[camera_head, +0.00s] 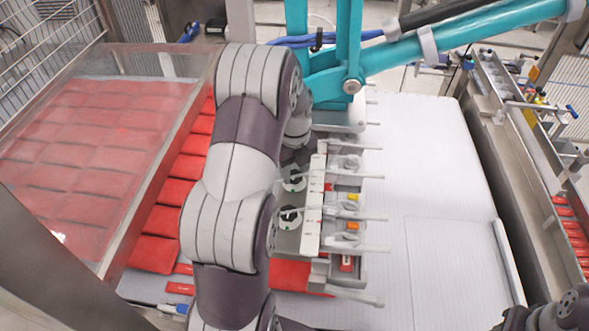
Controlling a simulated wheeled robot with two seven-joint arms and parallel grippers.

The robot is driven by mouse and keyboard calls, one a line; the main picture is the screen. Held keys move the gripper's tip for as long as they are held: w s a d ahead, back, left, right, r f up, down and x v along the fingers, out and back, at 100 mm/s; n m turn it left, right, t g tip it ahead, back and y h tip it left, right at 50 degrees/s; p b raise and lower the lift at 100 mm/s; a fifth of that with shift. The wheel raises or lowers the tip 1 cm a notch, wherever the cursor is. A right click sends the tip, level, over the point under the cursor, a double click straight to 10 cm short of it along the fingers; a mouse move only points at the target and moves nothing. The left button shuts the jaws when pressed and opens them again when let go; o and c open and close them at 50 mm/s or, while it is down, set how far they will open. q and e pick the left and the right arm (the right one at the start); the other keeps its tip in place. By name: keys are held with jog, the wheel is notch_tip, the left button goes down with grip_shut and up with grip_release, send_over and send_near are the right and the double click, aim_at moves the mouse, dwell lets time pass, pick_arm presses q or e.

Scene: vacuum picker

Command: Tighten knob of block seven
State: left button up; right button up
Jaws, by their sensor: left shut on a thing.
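The vacuum picker's row of blocks (311,220) runs down the middle, with a white numbered strip; I cannot read the numbers well enough to pick out block seven. Two round knobs with dark centres show on the left of the strip, an upper one (292,181) and a lower one (289,217). My left arm reaches up across the picture and bends down at its wrist. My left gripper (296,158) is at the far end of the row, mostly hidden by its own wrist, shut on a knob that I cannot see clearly.
A teal arm with blue hoses (350,75) stands over the far end of the row. Red packs (153,241) lie to the left, beside a clear-covered bin (108,258). The white surface (440,190) to the right is clear. A metal rail (508,140) stands farther right.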

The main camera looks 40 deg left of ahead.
aim_at(295, 174)
dwell(0.3)
pick_arm(q)
jog(key=o, duration=1.1)
jog(key=shift+c, duration=0.2)
jog(key=shift+r, duration=0.1)
notch_tip(295, 174, up, 6)
jog(key=shift+w+f+b, duration=0.1)
jog(key=shift+f+b, duration=0.1)
jog(key=shift+b, duration=0.75)
notch_tip(295, 174, up, 7)
jog(key=p, duration=0.6)
